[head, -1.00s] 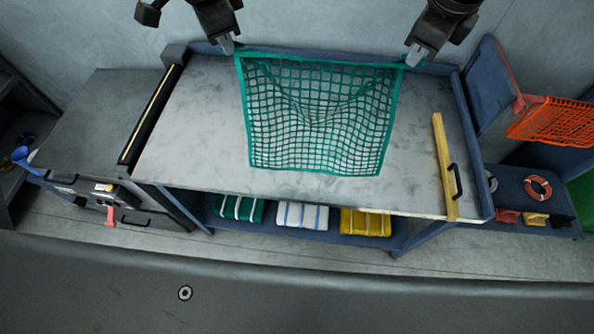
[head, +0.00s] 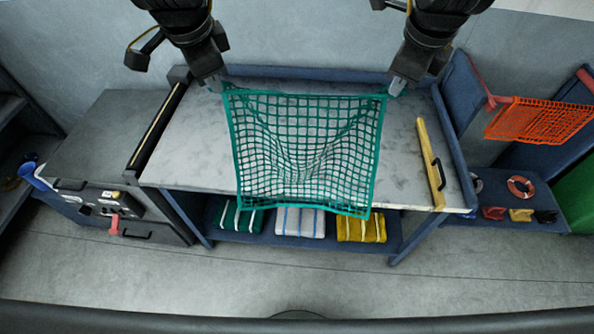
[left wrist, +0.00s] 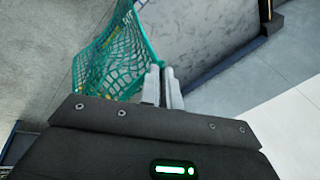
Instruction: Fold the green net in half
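The green net (head: 300,150) is stretched between my two grippers in the head view, with its middle sagging. Its lower edge reaches past the table's lower edge in the picture. My left gripper (head: 217,84) is at the net's upper left corner. My right gripper (head: 396,88) is at the upper right corner and looks shut on it, though the fingertips are small there. In the left wrist view, the left fingers (left wrist: 162,82) are close together with the net (left wrist: 112,60) running from them to the upper left.
The grey worktable (head: 185,145) has a raised blue rim. A yellow bar with a black handle (head: 429,160) lies at its right. An orange net (head: 540,120) hangs at right.

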